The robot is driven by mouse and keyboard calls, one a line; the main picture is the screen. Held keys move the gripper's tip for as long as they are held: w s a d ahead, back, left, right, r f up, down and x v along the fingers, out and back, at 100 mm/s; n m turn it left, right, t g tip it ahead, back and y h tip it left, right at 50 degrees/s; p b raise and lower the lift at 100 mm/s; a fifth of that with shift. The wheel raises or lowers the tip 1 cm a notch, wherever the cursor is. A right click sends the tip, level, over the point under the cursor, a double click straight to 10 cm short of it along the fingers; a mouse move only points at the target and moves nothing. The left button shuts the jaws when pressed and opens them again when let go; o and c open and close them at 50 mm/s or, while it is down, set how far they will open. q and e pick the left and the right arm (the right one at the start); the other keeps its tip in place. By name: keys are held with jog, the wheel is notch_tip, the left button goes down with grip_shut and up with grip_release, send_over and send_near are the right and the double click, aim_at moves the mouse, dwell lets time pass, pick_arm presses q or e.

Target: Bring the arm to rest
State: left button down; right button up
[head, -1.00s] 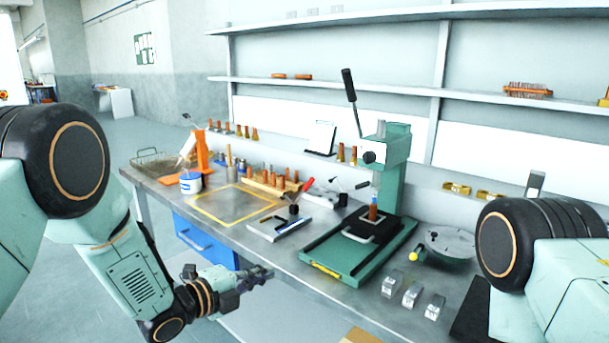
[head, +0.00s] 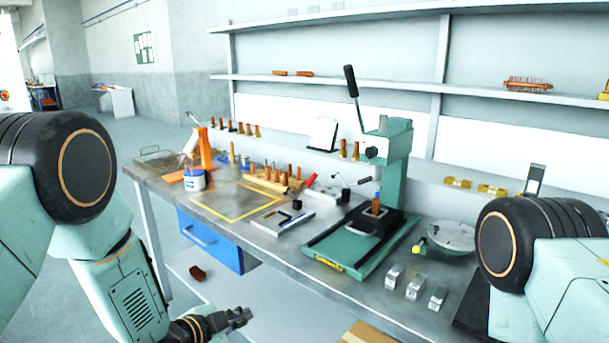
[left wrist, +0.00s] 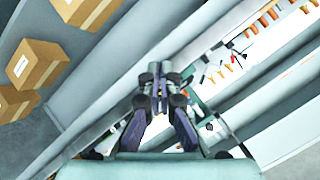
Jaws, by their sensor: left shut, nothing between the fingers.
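My left gripper (head: 238,317) hangs low in the head view, in front of the bench and below its top. It is shut and empty. In the left wrist view its fingers (left wrist: 157,72) are together, pointing toward the bench's lower part, with nothing between them. My left arm comes down from the left edge. My right arm shows at the right edge of the head view; its gripper is out of the picture.
The workbench (head: 285,244) carries a green press (head: 395,165), a blue-and-white tub (head: 194,180) and small metal blocks (head: 415,287). A blue drawer (head: 208,240) is under the top. Cardboard boxes (left wrist: 38,63) show in the left wrist view. Open floor lies left of the bench.

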pick_arm(q)
jog(key=s+a+f+n+g+y+b, duration=0.1)
jog(key=s+f+n, duration=0.4)
jog(key=s, duration=0.8)
jog(key=s+a+f+n+g+y+b, duration=0.2)
jog(key=s+a+f+n+g, duration=0.3)
jog(key=s, duration=0.8)
jog(key=s+a+f+n+g+y+b, duration=0.2)
jog(key=s+a+f+n+g+y, duration=0.1)
jog(key=s+f, duration=0.7)
jog(key=s+n+g, duration=0.1)
jog(key=s+n, duration=0.1)
jog(key=s, duration=0.2)
jog(key=shift+a+f+g, duration=0.15)
jog(key=shift+f+g, duration=0.1)
jog(key=shift+g, duration=0.05)
jog(key=shift+s, duration=0.1)
